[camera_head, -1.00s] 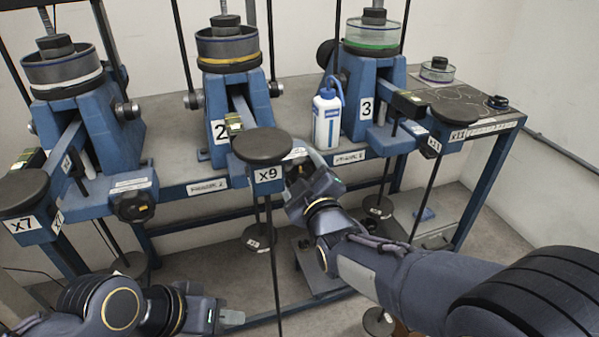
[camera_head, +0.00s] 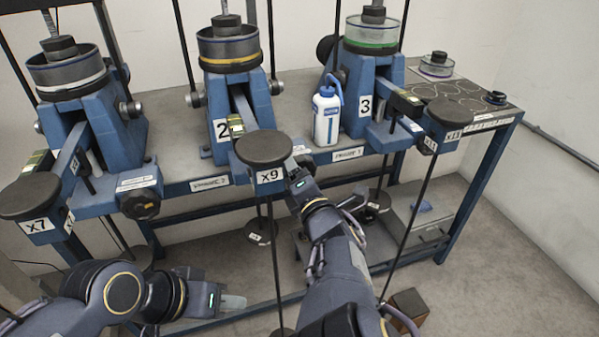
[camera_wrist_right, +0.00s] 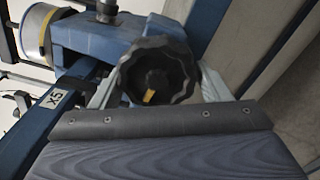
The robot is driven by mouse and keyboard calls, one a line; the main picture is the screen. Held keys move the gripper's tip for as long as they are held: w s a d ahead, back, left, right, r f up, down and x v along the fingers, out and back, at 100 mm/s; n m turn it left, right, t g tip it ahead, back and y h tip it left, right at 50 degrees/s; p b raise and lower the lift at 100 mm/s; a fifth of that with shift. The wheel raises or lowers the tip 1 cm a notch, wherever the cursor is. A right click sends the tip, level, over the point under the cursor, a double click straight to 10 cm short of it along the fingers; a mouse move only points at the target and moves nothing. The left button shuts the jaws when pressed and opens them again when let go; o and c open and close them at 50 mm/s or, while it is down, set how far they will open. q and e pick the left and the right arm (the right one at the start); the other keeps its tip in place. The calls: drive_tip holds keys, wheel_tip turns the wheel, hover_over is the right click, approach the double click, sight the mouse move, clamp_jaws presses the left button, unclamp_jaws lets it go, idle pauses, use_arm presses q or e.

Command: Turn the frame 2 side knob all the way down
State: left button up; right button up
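Frame 2 (camera_head: 221,131) stands in the middle of the bench, with its arm running forward to the x9 block (camera_head: 268,175). In the right wrist view its side knob (camera_wrist_right: 157,72) is a black, lobed wheel with a yellow-orange mark low on its face. In the head view the knob is hidden behind my right gripper (camera_head: 292,168), which is beside the x9 block. In the wrist view the right fingers (camera_wrist_right: 160,92) flank the knob; whether they press on it is unclear. My left gripper (camera_head: 233,302) is low at the front, away from frame 2 and holding nothing visible.
Frame 1 (camera_head: 112,135) with its x7 block (camera_head: 37,226) is at left. Frame 3 (camera_head: 365,105) and its front block (camera_head: 441,134) are at right. A white-and-blue bottle (camera_head: 326,118) stands between frames 2 and 3. Hanging weights (camera_head: 261,231) are below the bench.

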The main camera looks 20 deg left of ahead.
drive_tip(key=shift+o, duration=1)
drive_tip(key=shift+w+r, duration=0.15)
drive_tip(key=shift+d, duration=0.15)
drive_tip(key=v, duration=0.6)
drive_tip(key=shift+b, duration=0.45)
drive_tip(key=shift+d+r, duration=0.1)
